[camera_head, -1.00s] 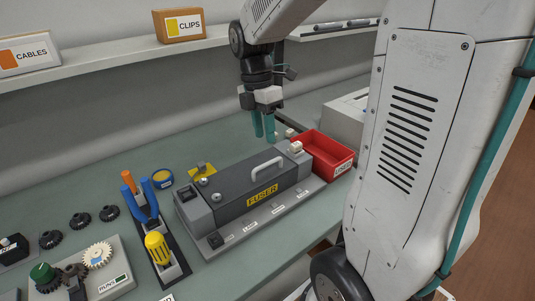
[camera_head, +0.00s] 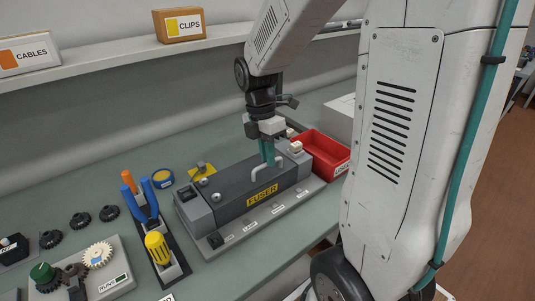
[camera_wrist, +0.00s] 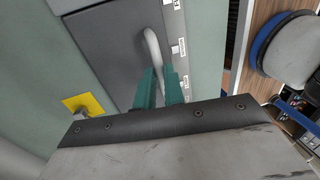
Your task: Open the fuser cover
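The fuser unit is a dark grey box on a light grey base on the bench. Its cover (camera_head: 232,195) lies flat and closed and carries a yellow FUSER label (camera_head: 262,195). A pale arched handle (camera_head: 255,171) stands on the cover; it also shows in the wrist view (camera_wrist: 152,45). My gripper (camera_head: 268,160) points down at the handle's far right part, with its teal fingers at handle height. In the wrist view the two fingertips (camera_wrist: 160,75) stand on either side of the handle bar, close to it. I cannot tell whether they press on it.
A red bin (camera_head: 325,152) stands right behind the unit. A yellow piece (camera_head: 203,170) lies behind the unit. A shelf with a CLIPS box (camera_head: 180,24) runs above.

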